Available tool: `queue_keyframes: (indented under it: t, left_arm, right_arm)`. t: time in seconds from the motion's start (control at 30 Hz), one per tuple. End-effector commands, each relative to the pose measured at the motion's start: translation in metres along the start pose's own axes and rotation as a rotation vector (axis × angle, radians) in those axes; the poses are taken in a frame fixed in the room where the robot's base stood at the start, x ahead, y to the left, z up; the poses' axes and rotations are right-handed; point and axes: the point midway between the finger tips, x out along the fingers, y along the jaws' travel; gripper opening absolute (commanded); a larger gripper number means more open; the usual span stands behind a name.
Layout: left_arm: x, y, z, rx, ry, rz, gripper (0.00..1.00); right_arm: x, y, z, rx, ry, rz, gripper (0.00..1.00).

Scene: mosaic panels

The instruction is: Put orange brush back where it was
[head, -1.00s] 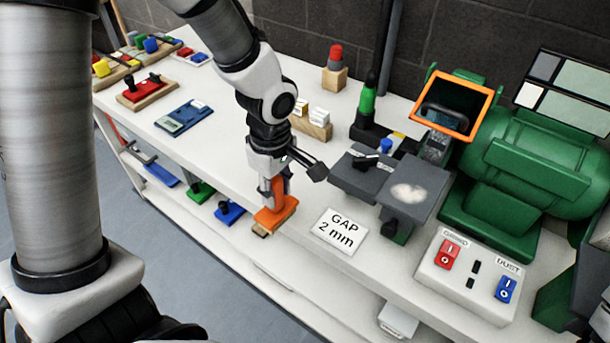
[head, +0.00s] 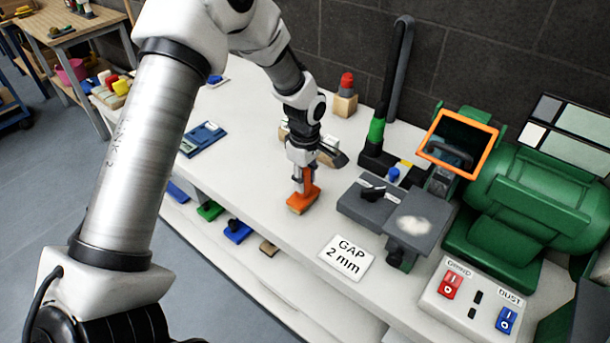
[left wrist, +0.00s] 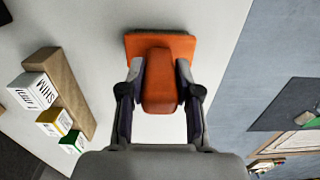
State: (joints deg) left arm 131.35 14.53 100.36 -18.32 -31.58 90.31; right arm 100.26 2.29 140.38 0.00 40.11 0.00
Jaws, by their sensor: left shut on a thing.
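The orange brush (head: 301,203) is gripped by its upright handle in my left gripper (head: 304,178), over the white bench top, a little in from the front edge. I cannot tell whether its underside touches the bench. In the left wrist view, the brush (left wrist: 160,45) has a wide orange base, and the fingers of my left gripper (left wrist: 160,92) close on both sides of its handle. My right gripper is not in view.
The white GAP 2 mm card (head: 346,258) lies to the right near the front edge. A grey tool rest (head: 378,203) and a green grinder (head: 530,195) stand further right. Labelled blocks in a wooden holder (left wrist: 62,92) sit nearby. Bench surface around the brush is clear.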

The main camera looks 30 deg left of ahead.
Motion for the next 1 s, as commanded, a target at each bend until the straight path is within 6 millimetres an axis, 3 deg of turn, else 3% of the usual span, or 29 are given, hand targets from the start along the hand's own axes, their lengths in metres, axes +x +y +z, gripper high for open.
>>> queue_keyframes:
  t: [0.3, 0.33, 0.37, 0.4, 0.77, 0.87, 1.0]
  left_arm:
    - [0.004, 0.0, 0.0, 0.0, 0.001, 0.001, 0.0]
    - [0.003, 0.0, 0.0, 0.0, 0.001, 0.001, 0.43]
    - [0.003, 0.0, 0.0, 0.0, 0.001, 0.001, 0.54]
    - [0.003, 0.0, 0.0, 0.0, 0.001, 0.001, 0.58]
    - [-0.004, 0.001, 0.0, 0.001, 0.001, 0.004, 0.58]
    - [-0.02, 0.001, 0.0, 0.001, 0.001, 0.007, 0.58]
    - [-0.056, 0.001, 0.0, 0.001, 0.001, 0.007, 0.58]
  right_arm:
    - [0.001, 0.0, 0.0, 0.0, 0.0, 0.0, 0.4]
    - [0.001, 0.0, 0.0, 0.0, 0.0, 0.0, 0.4]
    - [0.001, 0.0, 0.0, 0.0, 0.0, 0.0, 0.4]
    - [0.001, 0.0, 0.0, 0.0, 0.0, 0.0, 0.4]
    - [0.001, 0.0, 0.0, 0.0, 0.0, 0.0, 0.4]
    - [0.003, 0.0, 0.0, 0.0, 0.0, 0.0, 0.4]
    - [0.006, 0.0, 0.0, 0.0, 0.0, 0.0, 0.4]
